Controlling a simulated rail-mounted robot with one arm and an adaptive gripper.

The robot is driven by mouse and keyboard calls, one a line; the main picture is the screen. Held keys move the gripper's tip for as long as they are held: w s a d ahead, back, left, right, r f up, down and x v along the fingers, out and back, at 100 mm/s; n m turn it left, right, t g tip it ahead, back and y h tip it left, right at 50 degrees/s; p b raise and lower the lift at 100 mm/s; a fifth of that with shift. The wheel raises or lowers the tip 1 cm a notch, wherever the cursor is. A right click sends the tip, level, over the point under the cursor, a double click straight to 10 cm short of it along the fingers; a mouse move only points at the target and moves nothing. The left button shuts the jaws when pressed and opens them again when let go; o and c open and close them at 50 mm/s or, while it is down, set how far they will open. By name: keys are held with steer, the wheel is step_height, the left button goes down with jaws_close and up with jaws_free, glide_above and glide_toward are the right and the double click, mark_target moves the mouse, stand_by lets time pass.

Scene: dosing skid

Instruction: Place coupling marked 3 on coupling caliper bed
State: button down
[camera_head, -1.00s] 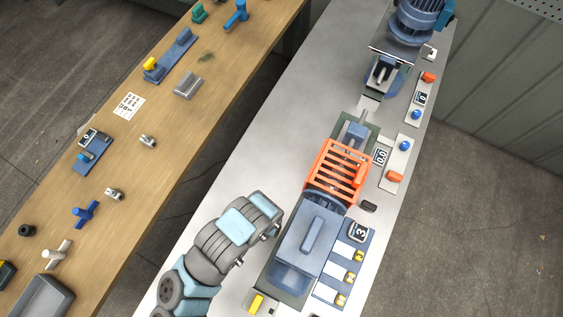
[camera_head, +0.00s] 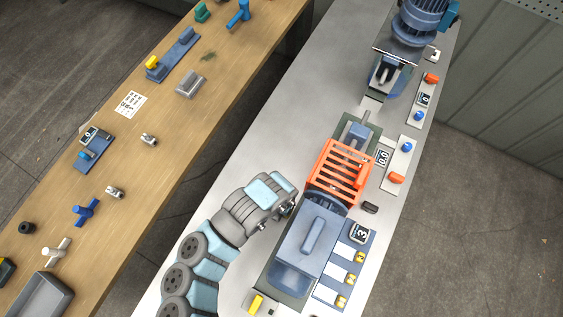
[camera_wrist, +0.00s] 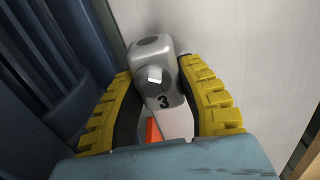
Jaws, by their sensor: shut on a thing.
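In the wrist view, the silver coupling marked 3 (camera_wrist: 170,88) sits between the two yellow-padded fingers of my gripper (camera_wrist: 164,95), which is shut on it. Its black 3 faces the camera. In the head view, my gripper (camera_head: 287,209) is above the steel table, just left of the orange guard; the coupling is mostly hidden or too small to make out there. A blue fixture with a small display (camera_head: 87,152) on the wooden bench may be the caliper bed, but I cannot tell for sure. It is far left of my gripper.
The orange slatted guard (camera_head: 339,172) and blue housing (camera_head: 306,240) stand close to my gripper. A blue motor (camera_head: 420,22) is at the far end. The wooden bench holds small silver pieces (camera_head: 149,139) and a grey tray (camera_head: 43,298). A floor gap separates bench and table.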

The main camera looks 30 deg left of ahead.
steer(key=shift+w+f, duration=0.45)
steer(key=shift+f, duration=0.15)
steer(key=shift+w+f, duration=0.4)
steer(key=shift+f, duration=1.45)
steer(key=shift+f, duration=0.1)
steer(key=c, duration=0.8)
jaws_free()
steer(key=shift+o, duration=0.2)
step_height(320, 180, up, 12)
steer(key=shift+f, duration=0.2)
steer(key=o, duration=0.7)
steer(key=shift+r, duration=0.3)
